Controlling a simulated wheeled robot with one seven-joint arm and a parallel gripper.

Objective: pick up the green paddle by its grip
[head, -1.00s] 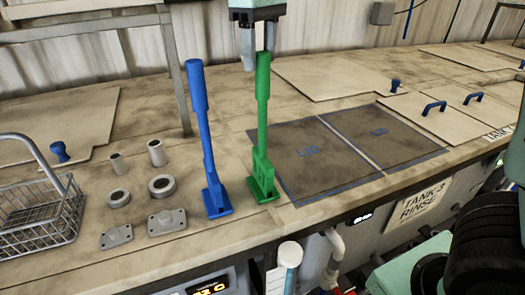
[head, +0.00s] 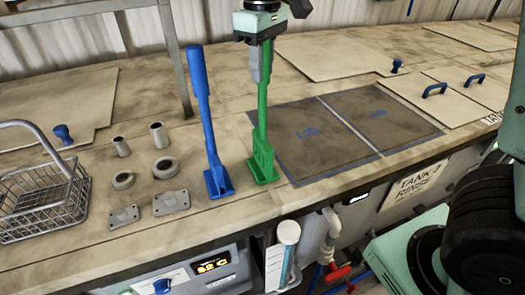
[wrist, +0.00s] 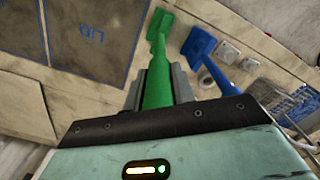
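The green paddle (head: 262,130) stands upright on the bench, its slotted foot on the top beside the dark lid panels. My gripper (head: 262,62) is over its upper end, fingers pointing down, with the grip between them. In the wrist view the green paddle (wrist: 158,88) runs between the two grey fingers of my gripper (wrist: 160,85), one on each side and very close to it. I cannot tell whether they press on it. The top of the grip is hidden inside the gripper.
A blue paddle (head: 205,115) stands upright just to the left. A wire basket (head: 40,205) and several grey metal parts (head: 123,180) lie farther left. Dark lid panels (head: 320,150) lie flat to the right. A metal frame post (head: 176,60) rises behind.

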